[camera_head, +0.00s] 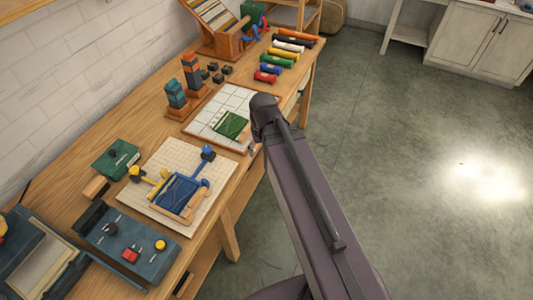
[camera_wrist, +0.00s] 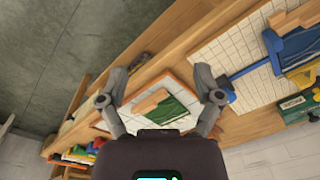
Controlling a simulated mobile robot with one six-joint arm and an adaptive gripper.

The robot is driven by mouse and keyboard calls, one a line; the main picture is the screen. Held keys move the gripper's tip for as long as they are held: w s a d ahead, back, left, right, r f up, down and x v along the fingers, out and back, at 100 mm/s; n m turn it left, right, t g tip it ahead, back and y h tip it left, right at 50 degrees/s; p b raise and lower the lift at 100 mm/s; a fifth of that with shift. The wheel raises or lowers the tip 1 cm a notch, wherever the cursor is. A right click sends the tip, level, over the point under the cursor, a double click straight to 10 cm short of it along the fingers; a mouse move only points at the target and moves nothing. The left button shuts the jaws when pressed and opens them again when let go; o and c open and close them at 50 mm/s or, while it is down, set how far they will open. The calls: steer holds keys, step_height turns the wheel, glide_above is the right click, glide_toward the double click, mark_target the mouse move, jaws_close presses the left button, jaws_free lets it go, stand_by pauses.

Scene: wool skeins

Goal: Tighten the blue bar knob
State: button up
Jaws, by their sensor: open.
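The blue bar knob (camera_head: 208,152) is at the far end of a blue bar on a pale gridded board (camera_head: 150,183), next to a blue woven piece (camera_head: 178,194). In the wrist view the knob (camera_wrist: 223,84) shows just right of my right finger, with the blue bar running right from it. My gripper (camera_wrist: 160,76) is open and empty, its fingers spread over a second white board with a green woven piece (camera_wrist: 172,108). In the head view my arm hides the fingers. Whether a finger touches the knob cannot be told.
A yellow knob (camera_head: 135,172) and bar sit left on the same board. A blue-grey box with small knobs (camera_head: 128,245) stands at the near end. Spool stands (camera_head: 177,97) and several coloured skeins (camera_head: 279,60) lie farther back. The floor right of the bench is clear.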

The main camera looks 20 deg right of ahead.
steer(key=shift+s+d+f+m, duration=0.15)
steer(key=shift+s+d+m, duration=0.5)
steer(key=shift+s+m, duration=0.3)
steer(key=shift+w+a, duration=0.1)
steer(key=shift+w, duration=0.05)
stand_by(2.0)
